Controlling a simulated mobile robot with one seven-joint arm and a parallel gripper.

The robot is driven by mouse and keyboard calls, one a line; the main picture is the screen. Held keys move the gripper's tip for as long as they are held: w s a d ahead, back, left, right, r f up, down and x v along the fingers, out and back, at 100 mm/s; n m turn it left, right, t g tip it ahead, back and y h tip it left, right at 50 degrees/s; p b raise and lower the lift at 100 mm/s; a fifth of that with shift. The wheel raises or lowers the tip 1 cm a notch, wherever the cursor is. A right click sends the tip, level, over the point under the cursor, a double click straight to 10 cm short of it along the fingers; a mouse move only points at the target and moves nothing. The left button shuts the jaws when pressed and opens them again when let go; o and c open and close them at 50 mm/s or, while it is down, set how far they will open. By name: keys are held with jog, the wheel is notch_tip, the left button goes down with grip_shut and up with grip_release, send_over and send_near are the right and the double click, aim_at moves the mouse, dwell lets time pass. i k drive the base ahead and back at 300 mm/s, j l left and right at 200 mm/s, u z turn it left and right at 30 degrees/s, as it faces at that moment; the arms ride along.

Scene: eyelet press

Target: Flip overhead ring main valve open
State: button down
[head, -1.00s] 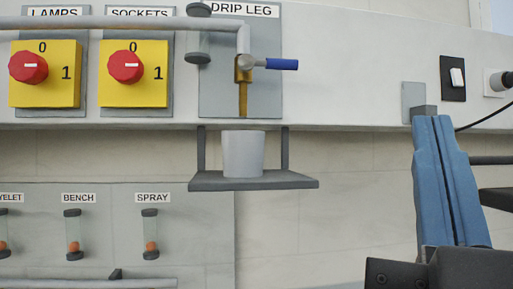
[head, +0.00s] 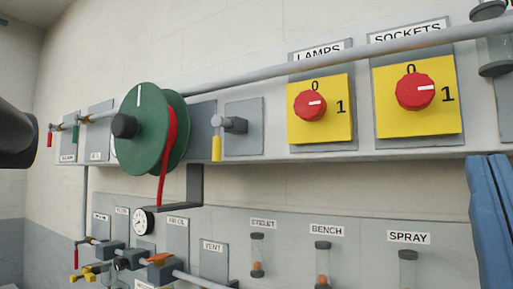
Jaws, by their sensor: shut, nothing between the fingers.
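Several lever valves show along the overhead panel in the head view. One has a red lever hanging down (head: 49,139) at the far left. Beside it is one with a green lever hanging down (head: 75,134). A third has a yellow lever hanging down (head: 216,148), right of the green hose reel. The labels under the left two are too small to read, so I cannot tell which is the ring main valve.
A green reel (head: 137,130) with red hose stands out from the panel. A grey pipe (head: 270,72) runs along the top. A dark rounded shape (head: 14,137) blocks the left edge.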

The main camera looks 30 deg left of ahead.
aim_at(50, 134)
jog(key=u, duration=2.15)
jog(key=i+j+z, duration=0.15)
jog(key=z, duration=0.2)
jog(key=i+j+z, duration=0.25)
jog(key=z, duration=0.15)
jog(key=i+j+z, duration=0.35)
jog(key=i+j, duration=0.15)
jog(key=j, duration=0.2)
jog(key=i+j+z, duration=0.15)
jog(key=j, duration=0.25)
jog(key=i+j, duration=0.15)
jog(key=j, duration=0.2)
jog(key=i+j+z, duration=0.15)
jog(key=j, duration=0.25)
jog(key=i+j, duration=0.15)
jog(key=j, duration=0.25)
jog(key=i+j, duration=0.15)
jog(key=j, duration=0.2)
jog(key=i+j, duration=0.1)
jog(key=j, duration=0.3)
jog(key=i+j, duration=0.15)
jog(key=j, duration=0.2)
jog(key=i+j, duration=0.1)
jog(key=j, duration=0.25)
jog(key=i, duration=0.55)
jog(key=z, duration=0.05)
